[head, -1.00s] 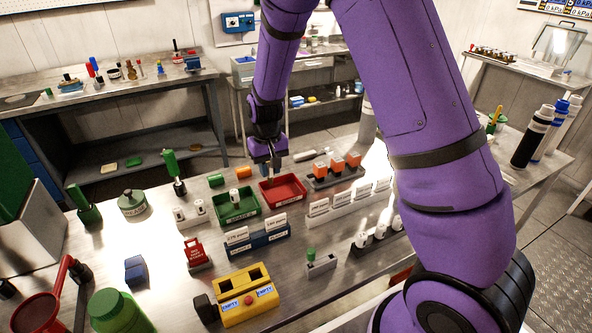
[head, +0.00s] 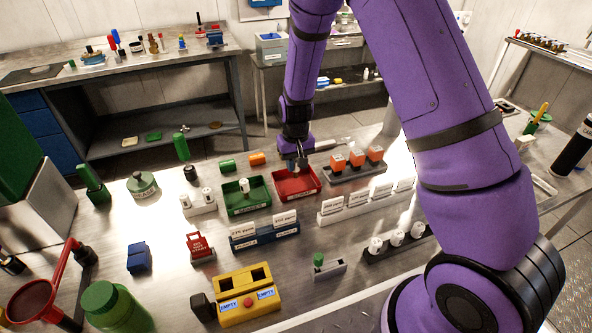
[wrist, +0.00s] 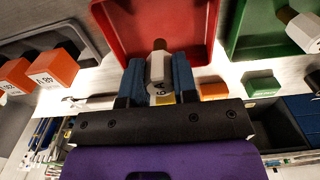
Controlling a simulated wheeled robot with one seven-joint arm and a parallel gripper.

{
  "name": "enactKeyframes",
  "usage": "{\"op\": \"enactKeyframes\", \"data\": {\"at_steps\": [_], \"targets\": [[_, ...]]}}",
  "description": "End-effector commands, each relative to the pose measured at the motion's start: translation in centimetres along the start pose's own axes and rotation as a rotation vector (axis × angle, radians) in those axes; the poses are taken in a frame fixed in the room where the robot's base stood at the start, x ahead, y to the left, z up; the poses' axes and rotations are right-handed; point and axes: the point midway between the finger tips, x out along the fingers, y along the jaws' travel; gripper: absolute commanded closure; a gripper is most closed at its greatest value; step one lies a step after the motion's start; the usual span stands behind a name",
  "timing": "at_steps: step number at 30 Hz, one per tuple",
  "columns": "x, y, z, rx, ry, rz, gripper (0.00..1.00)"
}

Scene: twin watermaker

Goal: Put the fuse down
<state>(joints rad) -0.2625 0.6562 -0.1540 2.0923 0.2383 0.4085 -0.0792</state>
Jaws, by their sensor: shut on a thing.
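My gripper (wrist: 160,85) is shut on a fuse (wrist: 158,66), a white faceted body with a brown end and dark lettering, seen between the blue fingers in the wrist view. The red tray (wrist: 112,28) lies beyond the fingertips, and the fuse's brown end shows against its floor. In the head view my gripper (head: 293,165) is over the back part of the red tray (head: 312,194). The held fuse is mostly hidden there, and I cannot tell whether it touches the tray floor.
A green tray (head: 240,211) holding a white fuse (head: 245,185) stands just left of the red tray. A rack with orange-topped blocks (head: 356,158) stands close on the right. Labelled holders (head: 264,234) and a yellow box (head: 248,294) stand in front.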

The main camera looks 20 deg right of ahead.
Motion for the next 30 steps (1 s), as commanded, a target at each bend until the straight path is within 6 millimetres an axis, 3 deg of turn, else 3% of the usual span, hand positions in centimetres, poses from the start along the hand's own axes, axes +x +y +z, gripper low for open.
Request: {"op": "enactKeyframes", "data": {"at_steps": [6, 17, 18, 21, 30], "targets": [[2.7, 0.1, 0.0, 0.001, -0.002, 0.0, 1.0], [3.1, 0.0, 0.0, 0.0, -0.001, 0.0, 1.0], [3.1, 0.0, 0.0, 0.0, -0.001, 0.0, 0.69], [3.1, 0.0, 0.0, 0.0, -0.001, 0.0, 0.48], [2.9, 0.0, 0.0, 0.0, 0.0, 0.0, 0.48]]}}
